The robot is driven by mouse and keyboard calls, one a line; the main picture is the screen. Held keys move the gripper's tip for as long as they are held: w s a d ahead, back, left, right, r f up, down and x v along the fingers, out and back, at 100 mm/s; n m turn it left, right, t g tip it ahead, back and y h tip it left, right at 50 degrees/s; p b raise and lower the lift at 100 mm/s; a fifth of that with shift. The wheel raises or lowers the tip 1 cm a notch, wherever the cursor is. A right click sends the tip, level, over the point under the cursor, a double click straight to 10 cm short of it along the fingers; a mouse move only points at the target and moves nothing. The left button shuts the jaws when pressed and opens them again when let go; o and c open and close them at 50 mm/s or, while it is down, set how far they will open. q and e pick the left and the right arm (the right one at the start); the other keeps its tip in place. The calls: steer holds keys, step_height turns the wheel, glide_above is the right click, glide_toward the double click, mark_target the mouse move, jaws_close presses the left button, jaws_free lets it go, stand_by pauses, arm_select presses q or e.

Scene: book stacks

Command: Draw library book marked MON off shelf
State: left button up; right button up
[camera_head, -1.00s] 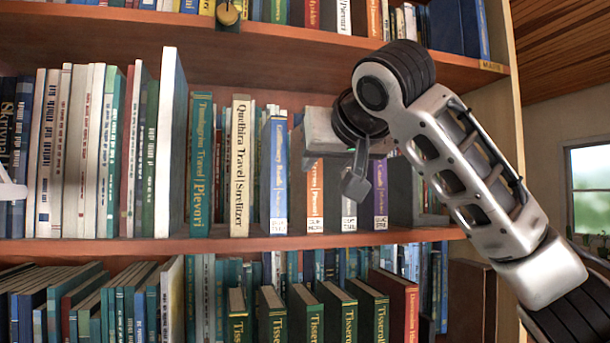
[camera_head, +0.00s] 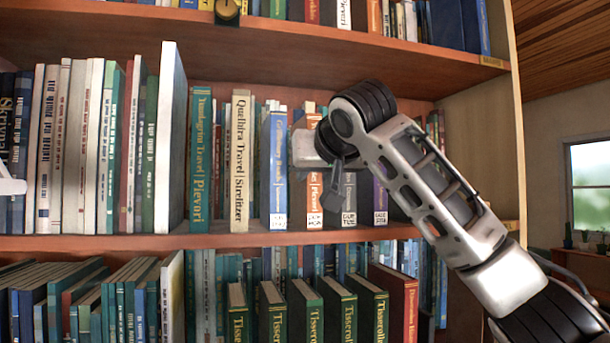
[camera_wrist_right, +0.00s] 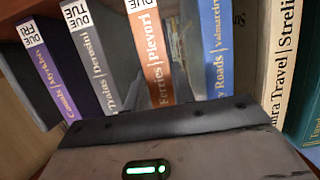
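Books with white due labels stand upright on the middle shelf. They are a blue book (camera_head: 277,170), an orange book (camera_head: 314,200), a grey book (camera_head: 349,205) and a purple book (camera_head: 380,203). In the right wrist view they appear upside down: the purple book (camera_wrist_right: 60,75) reads DUE FRI, the grey book (camera_wrist_right: 98,60) DUE TUE, the orange book (camera_wrist_right: 151,55) DUE with the day unclear, and the blue book's (camera_wrist_right: 212,50) label is hidden. No MON is readable. My right gripper (camera_head: 330,190) is before the orange and grey books; its opening is unclear. A white sliver (camera_head: 10,186) at the left edge may be my left gripper.
A cream book (camera_head: 241,160) and a teal book (camera_head: 201,160) stand left of the blue book. The shelf board (camera_head: 270,238) runs below, with more books underneath. The right side panel (camera_head: 480,160) bounds the bay.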

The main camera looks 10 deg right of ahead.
jaws_close()
steer(key=shift+r, duration=0.1)
steer(key=shift+r, duration=0.2)
steer(key=shift+s+r, duration=0.1)
steer(key=shift+r, duration=0.15)
